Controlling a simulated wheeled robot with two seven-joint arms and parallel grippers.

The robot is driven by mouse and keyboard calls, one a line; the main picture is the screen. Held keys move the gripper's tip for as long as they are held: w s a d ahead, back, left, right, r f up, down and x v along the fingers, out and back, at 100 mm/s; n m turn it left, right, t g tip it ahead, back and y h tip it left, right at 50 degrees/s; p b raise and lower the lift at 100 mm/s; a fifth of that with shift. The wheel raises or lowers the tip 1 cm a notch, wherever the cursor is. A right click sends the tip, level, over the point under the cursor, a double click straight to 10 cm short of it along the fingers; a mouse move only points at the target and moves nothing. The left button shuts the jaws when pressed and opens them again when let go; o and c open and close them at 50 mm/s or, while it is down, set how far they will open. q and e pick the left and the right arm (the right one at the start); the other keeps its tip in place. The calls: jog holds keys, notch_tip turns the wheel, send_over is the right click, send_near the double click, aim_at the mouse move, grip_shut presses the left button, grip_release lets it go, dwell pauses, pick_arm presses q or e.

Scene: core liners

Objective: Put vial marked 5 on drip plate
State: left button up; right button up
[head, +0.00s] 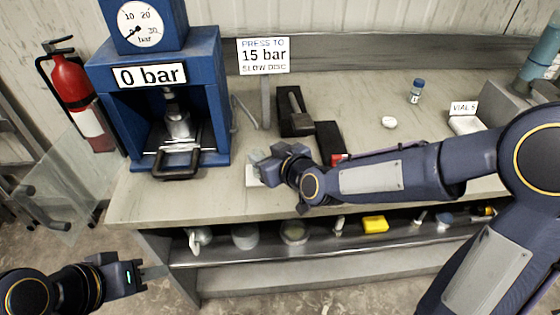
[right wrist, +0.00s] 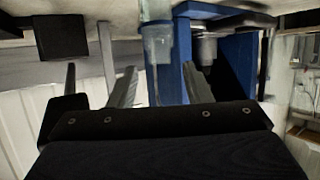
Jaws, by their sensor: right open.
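My right gripper (head: 262,165) is open over a small pale plate (head: 252,180) near the bench's front edge, right of the press. In the right wrist view, which is upside down, a translucent pale-blue vial-like object (right wrist: 158,45) shows between the two fingertips (right wrist: 160,88). I see no number on it, and cannot tell whether the fingers touch it. A blue-capped vial (head: 416,91) stands upright at the back right; its mark is too small to read surely. My left gripper (head: 150,272) is low at the left, away from the bench; its finger gap is unclear.
A blue press (head: 215,75) reading 0 bar stands on the left; it also shows in the right wrist view (right wrist: 238,65). Black blocks (head: 296,122) lie behind my right forearm. A white round piece (head: 389,122) and a VIALS sign (head: 463,107) are at the right.

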jog(key=v, duration=0.7)
jog(key=shift+s+d, duration=0.25)
jog(key=shift+s, duration=0.05)
jog(key=s+d+f+m+g+h, duration=0.1)
jog(key=s+d+m+g, duration=0.2)
jog(key=s+d, duration=0.4)
jog(key=s+d+f+m+g+h, duration=0.2)
jog(key=s+d, duration=0.6)
jog(key=s, duration=0.5)
jog(key=m+g, duration=0.1)
jog(key=m, duration=0.1)
jog(key=shift+s+f+m, duration=0.15)
jog(key=shift+s+m, duration=0.05)
jog(key=shift+m, duration=0.2)
jog(key=shift+c, duration=1)
